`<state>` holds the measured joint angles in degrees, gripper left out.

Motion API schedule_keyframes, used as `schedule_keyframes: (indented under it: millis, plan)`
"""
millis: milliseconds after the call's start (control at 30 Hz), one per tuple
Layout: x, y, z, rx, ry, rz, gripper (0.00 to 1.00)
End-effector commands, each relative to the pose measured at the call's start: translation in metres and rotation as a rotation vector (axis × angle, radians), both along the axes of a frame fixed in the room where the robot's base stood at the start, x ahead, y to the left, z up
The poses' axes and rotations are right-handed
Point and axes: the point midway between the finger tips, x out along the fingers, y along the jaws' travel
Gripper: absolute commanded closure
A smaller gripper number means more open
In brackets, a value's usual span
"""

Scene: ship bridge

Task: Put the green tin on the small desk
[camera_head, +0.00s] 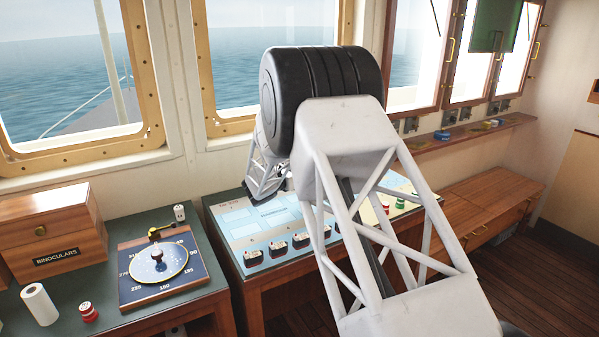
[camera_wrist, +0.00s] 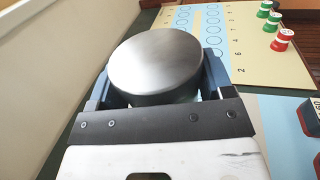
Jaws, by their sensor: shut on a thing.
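The green tin (camera_wrist: 155,70) is between the jaws of my gripper (camera_wrist: 158,82) in the wrist view. Its round silver lid faces up and its dark side shows below the rim. My gripper is shut on it, over or just beside the dark-topped desk edge; the gap below cannot be judged. Two wooden desks with dark green tops show there, a left desk (camera_head: 100,295) and a middle desk (camera_head: 225,235). I cannot tell which one is the small desk.
The middle desk bears a light blue panel (camera_head: 240,215) with dark switch blocks, and a yellowish board (camera_wrist: 235,45) with green and red pieces (camera_wrist: 280,40). The left desk holds a binoculars box (camera_head: 50,235), a compass dial (camera_head: 160,268), a white roll (camera_head: 40,304) and a red-white piece (camera_head: 88,311).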

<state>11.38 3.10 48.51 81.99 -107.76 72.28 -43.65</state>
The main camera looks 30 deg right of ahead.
Motion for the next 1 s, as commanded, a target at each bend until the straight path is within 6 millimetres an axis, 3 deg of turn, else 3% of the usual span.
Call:
schedule_keyframes:
  millis: [700, 1000]
  plan:
    - [0.0, 0.0, -0.052, 0.001, 0.0, 0.0, 0.6]
    - [0.0, 0.0, -0.062, 0.0, 0.0, 0.0, 0.6]
